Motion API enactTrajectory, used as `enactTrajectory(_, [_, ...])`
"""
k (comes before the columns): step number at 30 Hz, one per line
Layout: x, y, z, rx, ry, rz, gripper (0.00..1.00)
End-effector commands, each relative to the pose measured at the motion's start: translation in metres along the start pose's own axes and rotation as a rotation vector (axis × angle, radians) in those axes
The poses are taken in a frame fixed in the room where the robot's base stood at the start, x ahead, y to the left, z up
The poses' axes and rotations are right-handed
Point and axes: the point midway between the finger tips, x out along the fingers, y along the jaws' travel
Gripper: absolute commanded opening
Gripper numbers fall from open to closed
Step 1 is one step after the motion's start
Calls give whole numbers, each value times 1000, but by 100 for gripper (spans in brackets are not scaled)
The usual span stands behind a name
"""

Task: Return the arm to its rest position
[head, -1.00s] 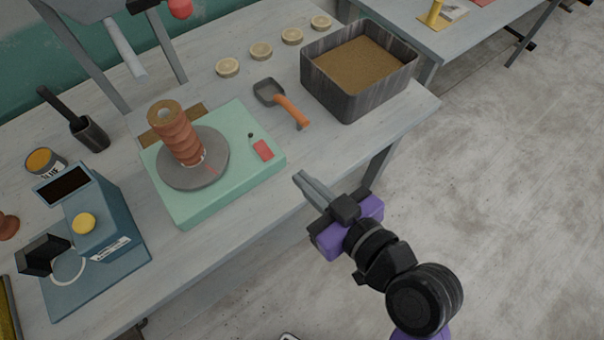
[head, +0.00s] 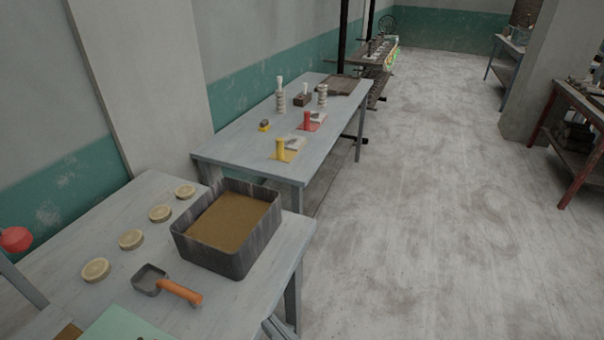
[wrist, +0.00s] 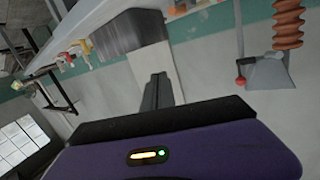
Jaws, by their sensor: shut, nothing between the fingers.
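My gripper (wrist: 157,90) shows in the wrist view as two dark fingers pressed together in front of its purple body, with nothing between them. In the head view only the tips of my gripper (head: 275,328) show at the bottom edge, beside the right edge of the near table (head: 280,255). The rest of my arm is out of the head view. The gripper appears clear of the table in both views.
On the near table are a dark bin of brown grains (head: 250,255), an orange-handled scoop (head: 180,291) and several pale discs (head: 131,239). A second table (head: 240,150) stands behind. Open floor (head: 430,230) lies to the right.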

Motion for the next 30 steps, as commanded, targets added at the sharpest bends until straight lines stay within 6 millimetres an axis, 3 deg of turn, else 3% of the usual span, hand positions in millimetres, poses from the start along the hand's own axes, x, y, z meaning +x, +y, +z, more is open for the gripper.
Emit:
enactTrajectory(6, [-80, 52, 18, 17, 60, 235, 0])
enactTrajectory(12, [-164, 70, 28, 3, 94, 403, 0])
enactTrajectory(21, [-272, 52, 43, -12, 28, 580, 0])
enactTrajectory(27, [-314, 35, 66, 28, -92, 665, 0])
enactTrajectory(30, [-326, 31, 74, 49, -125, 693, 0])
